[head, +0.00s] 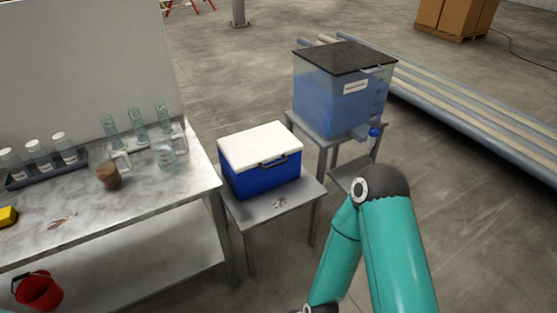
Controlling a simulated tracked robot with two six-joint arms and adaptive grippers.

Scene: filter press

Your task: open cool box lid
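The cool box (262,179) has a blue body and a white lid (260,145). It stands on a small grey table (291,200) in the middle of the head view. The lid lies flat on the body and looks closed. A dark handle (277,160) shows at its front, near the lid's edge. My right arm, teal, comes in at the lower right, in front of the small table and apart from the box. Its gripper is below the picture's edge. My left arm and gripper are not in view.
A marble-topped bench (150,208) on the left carries several glass vessels, a rack of jars (45,168) and a brown-filled beaker (108,175). A blue-filled tank (335,100) with a tap stands behind right. Pipes (470,110) lie beyond. A red bucket (38,291) sits low left.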

